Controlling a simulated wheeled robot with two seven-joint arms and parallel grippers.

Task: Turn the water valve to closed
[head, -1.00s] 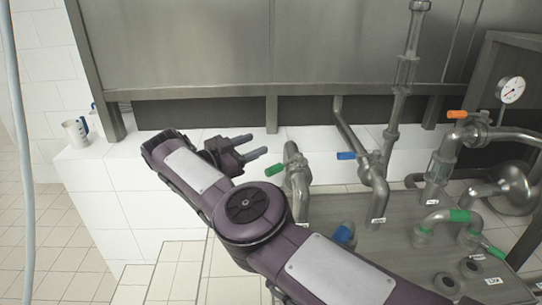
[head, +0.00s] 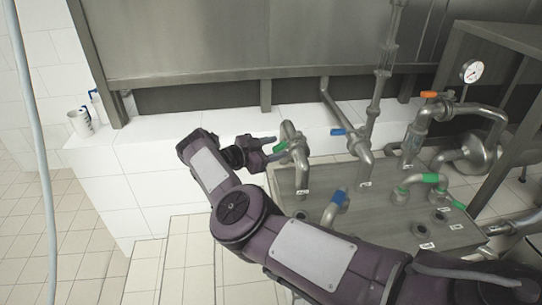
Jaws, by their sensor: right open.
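Three pipe valves with coloured handles stand on a grey metal bench. The green handle (head: 281,147) is on the left pipe, the blue handle (head: 342,131) on the middle one and the orange handle (head: 430,94) on the right one. I cannot read which is the water valve. My right gripper (head: 275,149) is open, with its fingers at the green handle. I cannot tell whether they touch it or whether the handle is between them. My left gripper is not in view.
The grey bench (head: 381,205) carries more pipes and small white labels. A pressure gauge (head: 472,71) stands at the right. A large metal tank (head: 200,45) rises behind a white tiled ledge (head: 165,153).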

